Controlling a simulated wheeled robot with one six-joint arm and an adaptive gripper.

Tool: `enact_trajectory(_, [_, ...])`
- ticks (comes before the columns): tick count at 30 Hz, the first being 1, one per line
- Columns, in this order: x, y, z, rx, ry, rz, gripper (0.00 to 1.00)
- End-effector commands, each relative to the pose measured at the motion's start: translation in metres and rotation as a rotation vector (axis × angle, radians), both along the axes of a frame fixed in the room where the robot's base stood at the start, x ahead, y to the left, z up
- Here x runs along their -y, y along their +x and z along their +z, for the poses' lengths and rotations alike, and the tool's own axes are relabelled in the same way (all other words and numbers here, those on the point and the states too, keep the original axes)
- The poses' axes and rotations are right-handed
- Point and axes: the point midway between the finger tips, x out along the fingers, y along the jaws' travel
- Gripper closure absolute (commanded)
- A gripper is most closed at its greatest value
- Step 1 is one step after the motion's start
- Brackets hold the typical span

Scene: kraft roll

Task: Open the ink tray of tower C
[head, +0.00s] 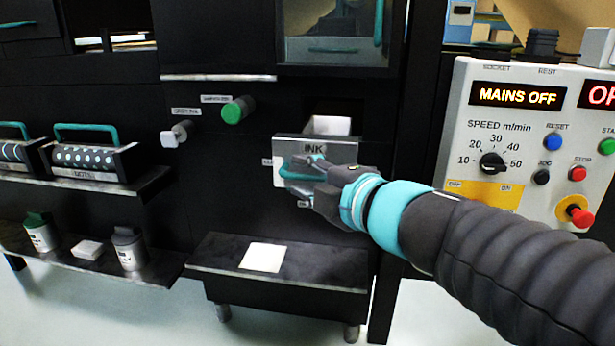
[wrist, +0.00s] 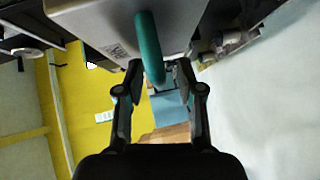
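The ink tray (head: 338,151) has a grey front marked INK and stands out from the dark tower, with a dark opening and a white inside part showing above and behind it. Its teal handle (head: 288,172) is on the front. My gripper (head: 312,172) is at the handle and covers part of it. In the wrist view the tray front (wrist: 100,22) is at the top, and the handle (wrist: 149,45) runs down between the two fingers of my gripper (wrist: 159,80). The fingers are apart, with a visible gap on the handle's right side. The tower's letter is not readable.
A green knob (head: 236,111) and a pale knob (head: 176,134) stick out left of the tray. A low dark step (head: 320,262) with a white sheet (head: 263,257) is below. A control panel (head: 530,130) reading MAINS OFF stands at the right, behind my arm.

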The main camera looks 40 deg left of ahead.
Motion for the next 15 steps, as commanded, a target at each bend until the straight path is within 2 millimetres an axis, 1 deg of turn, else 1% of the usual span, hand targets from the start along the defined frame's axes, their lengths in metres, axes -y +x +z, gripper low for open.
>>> enact_trajectory(4, [0.007,-0.002,0.002,0.003,0.002,-0.001,0.63])
enact_trajectory(7, [0.019,-0.006,0.004,0.002,0.002,-0.001,0.63])
enact_trajectory(15, [0.066,-0.020,0.011,0.004,0.002,-0.002,0.63])
